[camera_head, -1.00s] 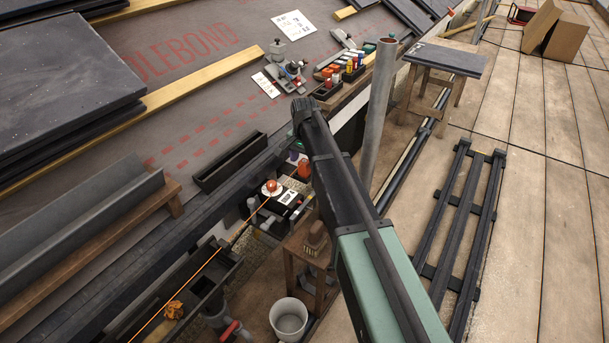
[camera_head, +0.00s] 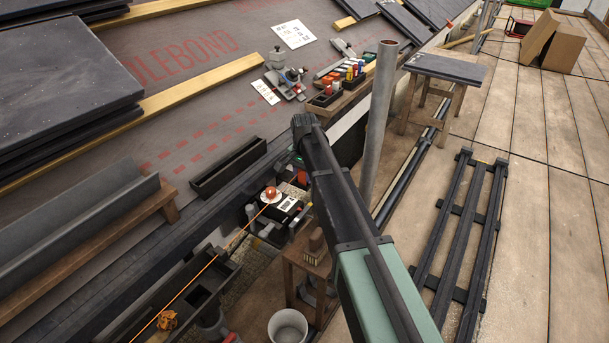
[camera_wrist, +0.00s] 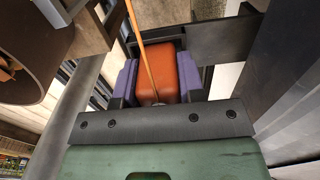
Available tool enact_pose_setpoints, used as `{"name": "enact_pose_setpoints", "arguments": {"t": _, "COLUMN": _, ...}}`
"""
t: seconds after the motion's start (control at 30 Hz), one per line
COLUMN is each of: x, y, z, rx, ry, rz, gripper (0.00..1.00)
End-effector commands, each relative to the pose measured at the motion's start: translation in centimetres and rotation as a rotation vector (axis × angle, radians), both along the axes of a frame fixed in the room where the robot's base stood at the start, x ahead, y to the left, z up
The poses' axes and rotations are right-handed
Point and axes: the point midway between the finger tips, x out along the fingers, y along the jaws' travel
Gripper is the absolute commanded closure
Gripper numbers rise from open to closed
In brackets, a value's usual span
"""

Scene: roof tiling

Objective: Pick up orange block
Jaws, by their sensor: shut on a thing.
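The orange block (camera_wrist: 162,73) is in the wrist view, held between the two purple pads of my gripper (camera_wrist: 158,80). The gripper is shut on it, with a pad against each side. A thin orange cord or strip crosses in front of the block in that view. In the head view my arm reaches down past the roof edge, and the gripper and block are hidden behind it or too small to tell.
A grey vertical pole (camera_head: 380,120) stands close right of my arm. A tray of coloured items (camera_head: 345,80), a black trough (camera_head: 228,167) and a wooden stool (camera_head: 307,262) are nearby. A white bucket (camera_head: 288,326) stands below.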

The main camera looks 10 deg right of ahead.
Motion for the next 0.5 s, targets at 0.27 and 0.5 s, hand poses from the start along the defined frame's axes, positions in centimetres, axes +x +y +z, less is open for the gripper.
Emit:
{"name": "enact_pose_setpoints", "arguments": {"t": 0.27, "x": 0.0, "y": 0.0, "z": 2.9, "rx": 0.0, "ry": 0.0, "rz": 0.0, "gripper": 0.88}}
{"name": "enact_pose_setpoints", "arguments": {"t": 0.5, "x": 0.0, "y": 0.0, "z": 10.2, "rx": 0.0, "ry": 0.0, "rz": 0.0, "gripper": 0.88}}
